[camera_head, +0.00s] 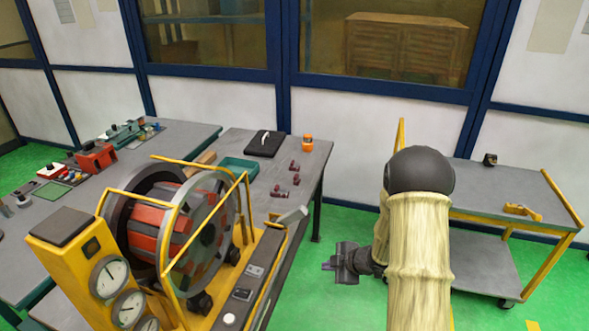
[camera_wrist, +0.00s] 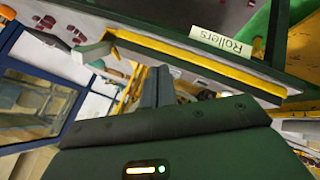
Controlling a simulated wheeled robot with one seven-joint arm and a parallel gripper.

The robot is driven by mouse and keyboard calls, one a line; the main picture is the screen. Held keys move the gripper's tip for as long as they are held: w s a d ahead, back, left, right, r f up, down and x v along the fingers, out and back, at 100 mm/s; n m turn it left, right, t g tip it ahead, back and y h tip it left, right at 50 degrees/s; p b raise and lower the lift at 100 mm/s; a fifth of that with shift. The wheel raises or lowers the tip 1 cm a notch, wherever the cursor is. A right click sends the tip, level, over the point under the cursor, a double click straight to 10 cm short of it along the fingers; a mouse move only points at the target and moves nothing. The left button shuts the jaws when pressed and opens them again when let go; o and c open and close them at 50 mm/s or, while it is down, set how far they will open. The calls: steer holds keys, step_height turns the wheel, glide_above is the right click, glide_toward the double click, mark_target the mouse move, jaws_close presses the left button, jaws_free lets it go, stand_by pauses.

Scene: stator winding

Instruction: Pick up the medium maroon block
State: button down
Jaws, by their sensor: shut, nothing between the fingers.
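Several small maroon blocks lie on the grey table in the middle of the head view. Small maroon shapes also show at the upper left of the wrist view (camera_wrist: 46,22), tilted and small. My gripper (camera_head: 328,266) is shut and empty, to the right of and apart from the table in the head view. Its fingers (camera_wrist: 157,88) show close together in the wrist view.
The grey table (camera_head: 310,178) also holds an orange item (camera_head: 307,143), a black case (camera_head: 265,144) and a green tray (camera_head: 238,168). A yellow-framed stator machine (camera_head: 180,230) stands at its left front. A grey cart (camera_head: 485,265) stands right. Green floor lies between.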

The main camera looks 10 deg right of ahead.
step_height(320, 180, up, 6)
steer(key=s+d+m+h, duration=0.2)
steer(key=m+h, duration=0.2)
steer(key=m, duration=0.1)
steer(key=s+a+r+m+g, duration=0.1)
steer(key=s+r+m, duration=0.1)
steer(key=s+m, duration=0.2)
steer(key=s+a+r+m+g+h, duration=0.1)
steer(key=s+r+m, duration=0.2)
steer(key=s, duration=0.5)
steer(key=s+a+r+m+g, duration=0.1)
steer(key=s+r+m+g, duration=0.1)
steer(key=s+m, duration=0.3)
steer(key=shift+s+a+r+h, duration=0.35)
steer(key=shift+s+r, duration=0.2)
steer(key=shift+s, duration=0.3)
